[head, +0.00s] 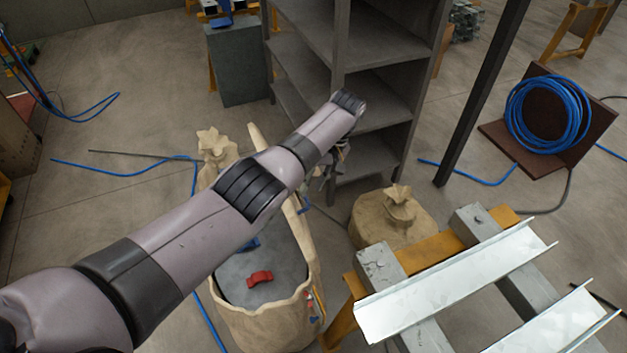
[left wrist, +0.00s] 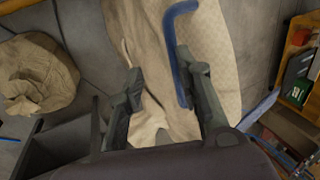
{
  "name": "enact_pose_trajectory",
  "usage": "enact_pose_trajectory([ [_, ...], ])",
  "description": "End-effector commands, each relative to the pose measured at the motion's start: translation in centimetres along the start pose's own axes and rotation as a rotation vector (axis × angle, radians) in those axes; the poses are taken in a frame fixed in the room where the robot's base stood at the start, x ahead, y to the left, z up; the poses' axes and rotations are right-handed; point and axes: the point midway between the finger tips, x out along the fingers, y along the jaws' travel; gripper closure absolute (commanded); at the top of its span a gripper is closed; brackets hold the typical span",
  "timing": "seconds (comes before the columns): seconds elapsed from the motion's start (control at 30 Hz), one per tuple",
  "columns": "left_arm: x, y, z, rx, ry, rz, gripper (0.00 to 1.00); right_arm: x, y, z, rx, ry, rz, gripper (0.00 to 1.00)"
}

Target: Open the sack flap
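The open beige sack (head: 265,325) stands on the floor at the bottom middle of the head view. Its flap (head: 303,228) rises at its far right side, partly hidden by my left arm. My left gripper (head: 322,178) is beyond that arm, close to the flap and mostly hidden. In the left wrist view its two fingers (left wrist: 160,68) are apart, with the beige cloth of the flap (left wrist: 208,40) in front of and between them. A blue curved handle (left wrist: 178,50) lies along the cloth by the right finger; contact is unclear. My right gripper is out of view.
Inside the sack lie a red piece (head: 260,278) and blue pieces. Grey shelving (head: 375,115) stands just behind my gripper. A tied sack (head: 393,222) and a trestle with metal channels (head: 450,285) are to the right. Blue hose (head: 125,172) lies on open floor at left.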

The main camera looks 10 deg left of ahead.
Motion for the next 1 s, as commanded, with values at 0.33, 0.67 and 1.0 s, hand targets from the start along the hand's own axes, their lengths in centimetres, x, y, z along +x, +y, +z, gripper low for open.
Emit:
enact_pose_trajectory([
  [0.33,1.7,0.2,0.8,0.002,-0.024,-0.004,0.70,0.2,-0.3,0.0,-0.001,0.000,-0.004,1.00],
  [0.67,-0.5,0.2,0.8,0.005,-0.020,-0.001,0.70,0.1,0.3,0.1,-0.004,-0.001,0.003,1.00],
  [1.0,-8.4,-0.1,0.7,0.000,-0.007,0.001,0.70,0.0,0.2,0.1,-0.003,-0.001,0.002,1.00],
])
